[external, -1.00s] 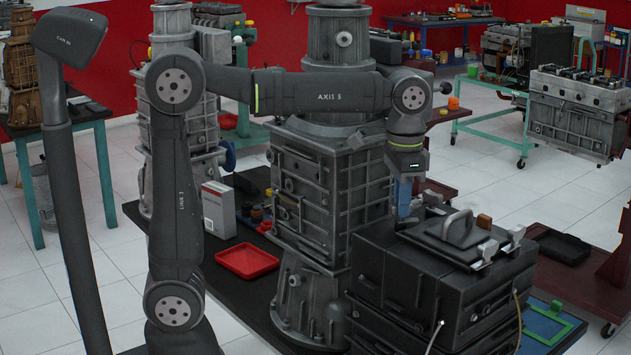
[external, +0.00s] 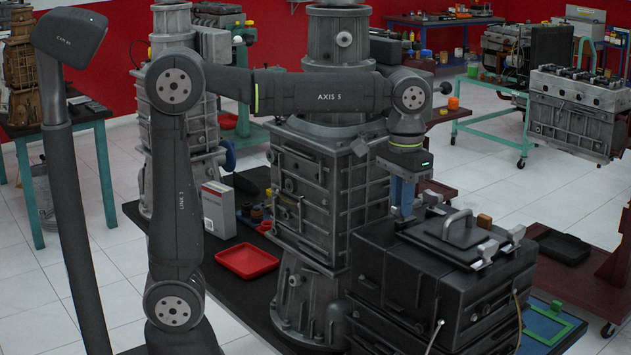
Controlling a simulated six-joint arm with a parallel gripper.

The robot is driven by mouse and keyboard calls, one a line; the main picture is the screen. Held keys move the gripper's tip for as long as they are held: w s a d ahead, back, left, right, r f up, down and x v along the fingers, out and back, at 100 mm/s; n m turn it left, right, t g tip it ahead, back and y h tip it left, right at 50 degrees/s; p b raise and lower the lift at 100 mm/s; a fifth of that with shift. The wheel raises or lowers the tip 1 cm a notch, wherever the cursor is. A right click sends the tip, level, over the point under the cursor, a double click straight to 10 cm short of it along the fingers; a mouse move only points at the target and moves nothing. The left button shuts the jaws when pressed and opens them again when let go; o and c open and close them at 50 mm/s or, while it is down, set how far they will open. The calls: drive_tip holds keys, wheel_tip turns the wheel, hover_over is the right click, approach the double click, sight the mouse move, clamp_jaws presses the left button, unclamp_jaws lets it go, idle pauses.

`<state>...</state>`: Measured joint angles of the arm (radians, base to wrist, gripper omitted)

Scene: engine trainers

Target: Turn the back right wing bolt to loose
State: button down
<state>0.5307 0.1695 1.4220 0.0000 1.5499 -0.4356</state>
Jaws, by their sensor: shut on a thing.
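A black box-shaped unit (external: 400,285) stands at the front right of the bench, with a dark lid (external: 455,245) and a curved grey handle (external: 458,224) on top. My gripper (external: 403,213) points straight down at the unit's top, left of the lid and towards its rear edge. Its blue-grey fingers are shut on the back right wing bolt. The bolt is almost wholly hidden by the fingertips and too small to make out, so its angle cannot be read.
A tall grey ribbed housing (external: 318,190) rises close behind and left of my gripper. A red tray (external: 246,260) and a white-and-grey box (external: 218,210) sit further left on the dark bench.

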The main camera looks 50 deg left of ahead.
drive_tip(key=c, duration=1.4)
unclamp_jaws()
wheel_tip(320, 180, up, 17)
drive_tip(key=shift+r, duration=0.2)
drive_tip(key=shift+f, duration=0.1)
wheel_tip(320, 180, down, 17)
drive_tip(key=shift+f, duration=0.15)
